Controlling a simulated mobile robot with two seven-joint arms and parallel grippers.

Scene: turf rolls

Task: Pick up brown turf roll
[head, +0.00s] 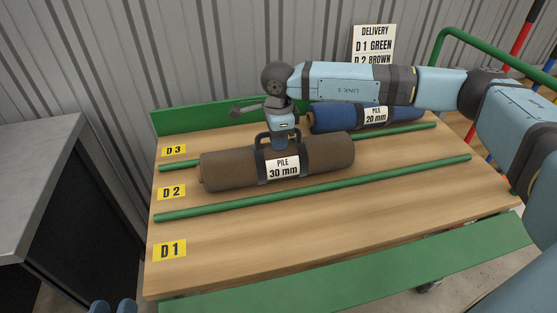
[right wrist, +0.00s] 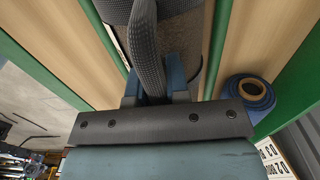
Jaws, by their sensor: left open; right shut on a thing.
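The brown turf roll (head: 225,168), with a "PILE 30 mm" label and a dark strap handle, lies lengthwise in the D2 lane between two green rails. It appears to rest on the wooden deck. My right gripper (head: 281,141) is above its middle, shut on the strap handle (head: 263,139). In the right wrist view, the braided handle (right wrist: 146,45) passes between the blue fingers (right wrist: 154,86), with the brown roll (right wrist: 180,32) behind it. My left gripper (head: 113,306) is open at the bottom left edge, away from the roll; only its fingertips show.
A blue roll (head: 340,117) labelled 20 mm lies in the D3 lane, partly behind my right arm. The D1 lane (head: 300,235) is empty. A delivery sign (head: 374,42) stands behind. A grey-topped cabinet (head: 50,190) is at left; a green rail frame (head: 490,42) is at right.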

